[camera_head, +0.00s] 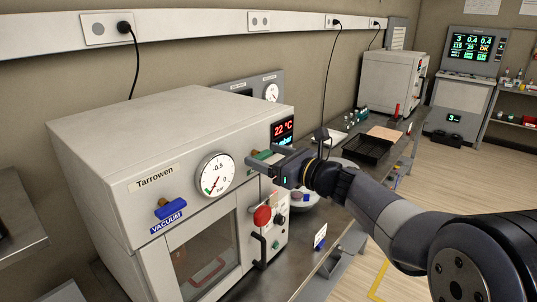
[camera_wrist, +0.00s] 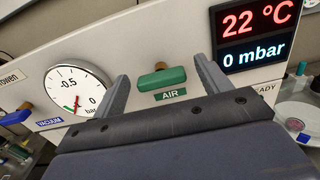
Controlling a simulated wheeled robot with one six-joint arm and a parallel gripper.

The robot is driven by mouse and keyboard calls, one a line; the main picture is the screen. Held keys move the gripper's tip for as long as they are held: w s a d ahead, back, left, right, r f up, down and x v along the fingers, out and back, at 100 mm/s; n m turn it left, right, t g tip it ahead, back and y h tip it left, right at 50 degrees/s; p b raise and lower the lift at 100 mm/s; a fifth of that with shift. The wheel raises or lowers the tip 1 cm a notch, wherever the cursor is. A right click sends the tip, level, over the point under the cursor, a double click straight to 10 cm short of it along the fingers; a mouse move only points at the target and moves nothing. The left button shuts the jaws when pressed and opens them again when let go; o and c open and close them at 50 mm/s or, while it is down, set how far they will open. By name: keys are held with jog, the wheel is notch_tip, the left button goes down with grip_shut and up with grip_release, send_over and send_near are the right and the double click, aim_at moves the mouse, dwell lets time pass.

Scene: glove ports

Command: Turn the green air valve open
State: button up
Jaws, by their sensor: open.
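The green air valve handle (camera_wrist: 161,79) shows in the wrist view above a green AIR label (camera_wrist: 170,95), on the front of the vacuum oven (camera_head: 150,115). The handle lies nearly level, slightly tilted up to the right, on a brass stem. My gripper (camera_wrist: 164,88) is open, with one finger on each side of the handle and a gap to both. In the head view my gripper (camera_head: 268,163) is at the oven's upper right front and hides part of the valve, which shows as a bit of green (camera_head: 262,155).
A round gauge (camera_head: 215,174) and a blue vacuum valve (camera_head: 171,208) are left of the air valve. A display (camera_head: 282,130) reading 22 °C is to its right. A red knob (camera_head: 262,216) and door handle (camera_head: 263,250) are below. A black tray (camera_head: 368,148) lies on the bench behind.

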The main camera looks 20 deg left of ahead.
jog(key=shift+c, duration=0.5)
jog(key=c, duration=0.9)
